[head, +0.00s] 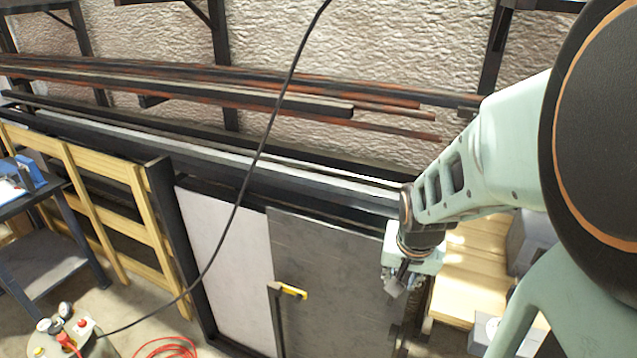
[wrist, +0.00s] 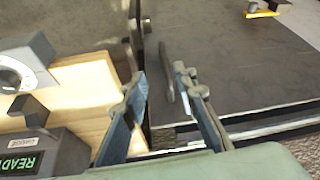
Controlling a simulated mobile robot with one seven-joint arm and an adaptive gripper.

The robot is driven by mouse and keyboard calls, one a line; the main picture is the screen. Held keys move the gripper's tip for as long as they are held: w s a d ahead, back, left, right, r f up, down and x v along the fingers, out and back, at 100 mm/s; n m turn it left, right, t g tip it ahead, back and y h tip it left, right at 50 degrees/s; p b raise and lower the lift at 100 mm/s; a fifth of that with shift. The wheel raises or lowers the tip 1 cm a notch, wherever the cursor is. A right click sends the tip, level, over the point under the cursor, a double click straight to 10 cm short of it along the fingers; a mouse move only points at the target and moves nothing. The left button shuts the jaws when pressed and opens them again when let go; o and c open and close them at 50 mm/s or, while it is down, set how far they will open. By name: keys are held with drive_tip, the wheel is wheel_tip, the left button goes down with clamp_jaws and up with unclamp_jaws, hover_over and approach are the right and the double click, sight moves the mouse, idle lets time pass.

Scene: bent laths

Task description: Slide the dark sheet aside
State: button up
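The dark sheet (head: 335,265) stands upright in the rack, overlapping a white sheet (head: 225,240) to its left. My gripper (head: 396,282) is at the dark sheet's right edge, in its upper part. In the wrist view the dark sheet (wrist: 235,60) fills the upper right. My gripper (wrist: 163,88) is open there, its two blue-grey fingers apart. A thin dark curved piece (wrist: 166,72) shows between the fingertips, close to the sheet's edge. I cannot tell whether either finger touches the sheet.
A yellow-handled tool (head: 290,290) is in front of the dark sheet. A black cable (head: 240,195) hangs across the rack. Wooden boards (head: 475,270) and grey devices are at the right. A wooden frame (head: 95,190) leans at the left. A red hose (head: 165,347) lies on the floor.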

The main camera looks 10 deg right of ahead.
sight(389, 303)
drive_tip(key=shift+n, duration=0.3)
drive_tip(key=b+x, duration=0.2)
drive_tip(key=x, duration=0.1)
drive_tip(key=b+x, duration=0.3)
drive_tip(key=x, duration=0.1)
drive_tip(key=w+b+x, duration=0.1)
drive_tip(key=b+x, duration=0.1)
drive_tip(key=x, duration=0.2)
drive_tip(key=shift+a+r, duration=0.15)
drive_tip(key=shift+a, duration=0.1)
drive_tip(key=shift+c, duration=0.6)
clamp_jaws()
